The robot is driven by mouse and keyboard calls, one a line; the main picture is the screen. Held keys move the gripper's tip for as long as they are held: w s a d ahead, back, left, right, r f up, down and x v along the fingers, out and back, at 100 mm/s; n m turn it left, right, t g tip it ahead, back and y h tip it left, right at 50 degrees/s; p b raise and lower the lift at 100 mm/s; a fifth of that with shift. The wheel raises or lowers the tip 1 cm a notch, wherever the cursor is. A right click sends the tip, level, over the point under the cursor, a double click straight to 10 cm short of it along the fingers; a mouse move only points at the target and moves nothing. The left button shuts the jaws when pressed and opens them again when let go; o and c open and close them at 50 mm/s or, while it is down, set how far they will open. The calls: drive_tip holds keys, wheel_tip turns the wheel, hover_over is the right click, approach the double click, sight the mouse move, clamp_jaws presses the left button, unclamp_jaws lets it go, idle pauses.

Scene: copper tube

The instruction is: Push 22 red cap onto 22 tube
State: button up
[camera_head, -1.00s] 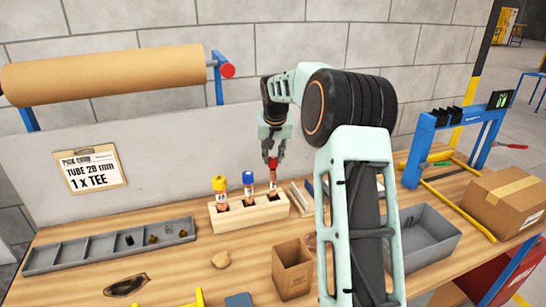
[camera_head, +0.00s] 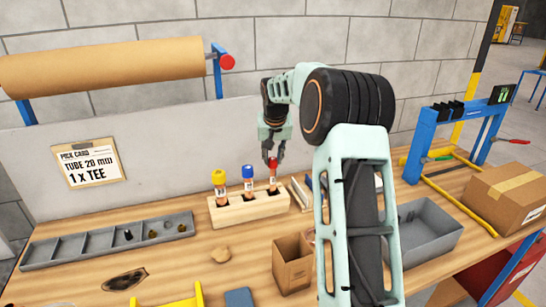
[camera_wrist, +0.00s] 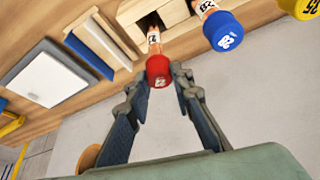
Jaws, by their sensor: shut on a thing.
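The red cap (camera_wrist: 158,71), marked 22, sits at the top end of the 22 tube (camera_wrist: 154,40) in the wrist view. The tube stands in the right hole of a wooden block (camera_head: 246,209). I cannot tell how far the cap is seated. My gripper (camera_head: 272,150) is above the block, pointing down, with the red cap (camera_head: 272,162) between its fingertips. The wrist view shows my gripper (camera_wrist: 163,82) with a finger at each side of the cap, shut on it. The tube's lower part is hidden in the block.
Blue-capped (camera_head: 248,172) and yellow-capped (camera_head: 218,177) tubes stand in the same block, left of the red one. A grey divided tray (camera_head: 60,252) lies to the left. A cardboard bin (camera_head: 293,265) and grey bin (camera_head: 428,236) are at the front right.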

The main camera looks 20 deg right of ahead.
drive_tip(key=shift+f+b, duration=0.35)
drive_tip(key=shift+f, duration=0.25)
drive_tip(key=o, duration=0.8)
drive_tip(key=v, duration=1.2)
